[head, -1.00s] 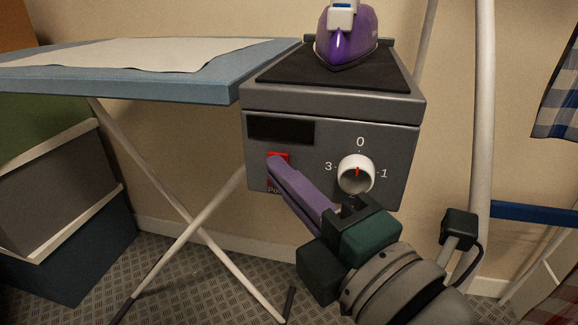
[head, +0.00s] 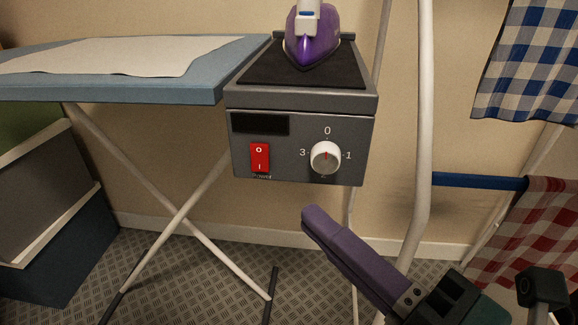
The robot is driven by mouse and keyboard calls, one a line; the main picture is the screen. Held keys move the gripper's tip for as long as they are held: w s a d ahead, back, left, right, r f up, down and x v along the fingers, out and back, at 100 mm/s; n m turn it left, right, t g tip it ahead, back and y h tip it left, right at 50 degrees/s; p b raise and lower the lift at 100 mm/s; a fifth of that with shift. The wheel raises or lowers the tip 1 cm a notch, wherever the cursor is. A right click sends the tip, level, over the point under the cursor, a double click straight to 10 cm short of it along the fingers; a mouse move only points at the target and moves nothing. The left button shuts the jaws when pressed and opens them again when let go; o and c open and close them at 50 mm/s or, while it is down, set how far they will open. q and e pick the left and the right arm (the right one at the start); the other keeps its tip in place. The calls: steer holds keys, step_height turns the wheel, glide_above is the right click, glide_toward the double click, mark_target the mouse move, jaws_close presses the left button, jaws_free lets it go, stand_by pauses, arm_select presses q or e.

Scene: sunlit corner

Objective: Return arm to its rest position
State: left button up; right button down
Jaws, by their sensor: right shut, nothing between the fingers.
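My right gripper (head: 312,216) reaches in from the lower right. Its purple fingers are shut with nothing between them, and they point up and left. The tip is below the grey iron station (head: 300,105), apart from it in the picture. My left gripper is not in view. The station's front has a red power switch (head: 260,157) marked O and I, fully uncovered. A white knob (head: 326,157) to its right has its red mark pointing up toward 0.
A purple iron (head: 313,40) stands on the station's black top. A blue ironing board (head: 200,88) extends left on crossed white legs. Stacked boxes (head: 60,225) stand at lower left. A white pole (head: 423,120), a blue bar (head: 480,181) and checked cloths (head: 530,65) are at the right.

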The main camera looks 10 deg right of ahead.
steer(key=d+r+m+g+h+p, duration=0.65)
steer(key=r+m+p, duration=0.65)
steer(key=p, duration=0.6)
steer(key=s+d+r+m+g+h+p, duration=0.2)
steer(key=s+d+r+m+g+p, duration=0.2)
steer(key=s+r+m+g+p, duration=0.7)
step_height(320, 180, up, 37)
steer(key=s+n+t+p, duration=0.1)
steer(key=t+p, duration=0.3)
steer(key=p, duration=3.5)
steer(key=shift+s+r+n, duration=0.15)
steer(key=shift+s+n, duration=0.15)
steer(key=shift+s, duration=0.55)
steer(key=shift+d, duration=0.1)
